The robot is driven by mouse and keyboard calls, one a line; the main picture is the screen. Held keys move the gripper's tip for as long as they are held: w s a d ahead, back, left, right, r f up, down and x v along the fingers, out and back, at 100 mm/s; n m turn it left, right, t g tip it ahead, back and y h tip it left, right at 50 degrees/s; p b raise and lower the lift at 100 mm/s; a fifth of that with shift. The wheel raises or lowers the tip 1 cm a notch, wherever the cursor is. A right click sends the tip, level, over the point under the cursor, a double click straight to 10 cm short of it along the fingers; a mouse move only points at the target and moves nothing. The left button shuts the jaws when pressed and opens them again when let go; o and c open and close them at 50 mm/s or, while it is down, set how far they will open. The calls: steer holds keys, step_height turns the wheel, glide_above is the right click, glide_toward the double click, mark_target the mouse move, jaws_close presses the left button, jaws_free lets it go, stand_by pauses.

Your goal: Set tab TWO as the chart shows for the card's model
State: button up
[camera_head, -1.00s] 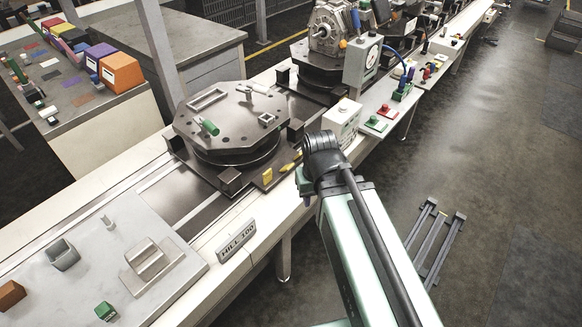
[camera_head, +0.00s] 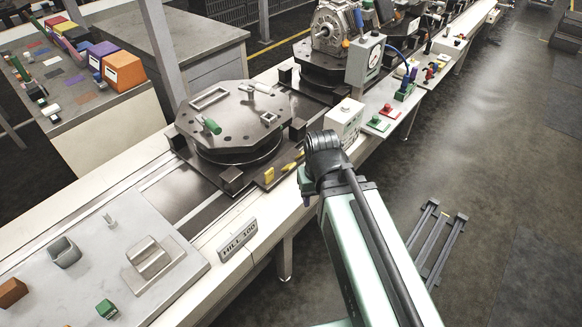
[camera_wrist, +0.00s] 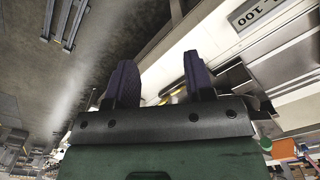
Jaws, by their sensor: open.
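A plate reading "HILL 100" (camera_head: 238,240) is on the conveyor's front side; part of it, reading "100", shows in the wrist view (camera_wrist: 249,13). An octagonal dark fixture (camera_head: 232,125) carries a green-handled piece (camera_head: 211,126) and a rectangular frame. Two yellow tabs (camera_head: 269,174) sit at its base's front edge; I cannot read which is tab TWO. My gripper (camera_wrist: 162,78) is open, with a small yellow piece (camera_wrist: 178,91) visible beyond and between its fingers. In the head view my arm mostly hides the gripper. I cannot make out a chart.
A grey plate (camera_head: 85,262) with a metal block (camera_head: 149,258) and green cube (camera_head: 107,309) lies at left. Floor at right is mostly clear, apart from dark rails (camera_head: 437,240).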

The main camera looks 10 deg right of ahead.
steer(key=shift+o, duration=1.2)
steer(key=w+f+b, duration=0.2)
steer(key=shift+f, duration=0.4)
steer(key=shift+o, duration=0.8)
steer(key=w+f+b, duration=0.2)
steer(key=w, duration=0.5)
steer(key=w+f+n+b, duration=0.1)
steer(key=w+f+b, duration=0.2)
steer(key=w, duration=0.4)
steer(key=n+b, duration=0.2)
steer(key=n, duration=0.4)
glide_toward(291, 165)
steer(key=shift+s+r+n, duration=0.1)
steer(key=shift+s+n, duration=0.05)
steer(key=shift+n, duration=0.25)
step_height(291, 165, down, 11)
steer(key=b, duration=1)
steer(key=shift+b, duration=0.35)
steer(key=shift+c, duration=0.3)
